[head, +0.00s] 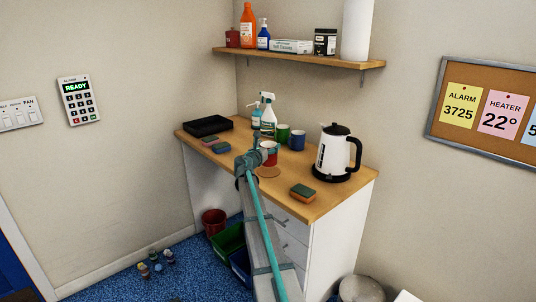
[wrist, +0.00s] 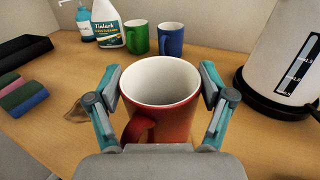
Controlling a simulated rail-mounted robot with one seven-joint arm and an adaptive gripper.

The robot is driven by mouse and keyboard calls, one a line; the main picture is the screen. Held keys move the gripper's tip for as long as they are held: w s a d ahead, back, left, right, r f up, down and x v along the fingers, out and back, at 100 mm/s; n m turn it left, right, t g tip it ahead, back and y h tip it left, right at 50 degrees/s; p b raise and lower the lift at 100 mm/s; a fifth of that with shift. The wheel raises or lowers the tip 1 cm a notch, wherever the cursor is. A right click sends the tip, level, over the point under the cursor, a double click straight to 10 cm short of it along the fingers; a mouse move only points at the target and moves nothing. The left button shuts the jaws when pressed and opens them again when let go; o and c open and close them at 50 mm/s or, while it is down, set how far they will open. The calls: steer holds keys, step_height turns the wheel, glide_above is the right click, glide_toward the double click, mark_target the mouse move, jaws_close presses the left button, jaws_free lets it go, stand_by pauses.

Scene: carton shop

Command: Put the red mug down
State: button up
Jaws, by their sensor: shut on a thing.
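The red mug (wrist: 172,117) is upright between the two fingers of my gripper (wrist: 160,88) in the wrist view, with its handle toward me. My gripper is shut on it, one finger on each side. The mug looks empty inside. I cannot tell whether the mug's base touches the counter.
A green mug (wrist: 137,37) and a blue mug (wrist: 170,38) stand behind, beside a spray bottle (wrist: 105,22). A white kettle (head: 336,152) is to the right. Sponges (head: 303,193) lie at the front right and left. A black tray (head: 208,126) sits at back left.

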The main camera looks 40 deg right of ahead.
steer(key=shift+w+d+f, duration=0.2)
steer(key=shift+w+f, duration=0.05)
steer(key=shift+f, duration=0.05)
steer(key=shift+w+d+f, duration=0.1)
steer(key=shift+f, duration=0.85)
steer(key=shift+w+d+f, duration=0.1)
steer(key=shift+f, duration=0.8)
steer(key=shift+a+f, duration=0.1)
steer(key=o, duration=1.7)
steer(key=shift+f, duration=0.1)
steer(key=b+v, duration=0.1)
steer(key=v, duration=1.1)
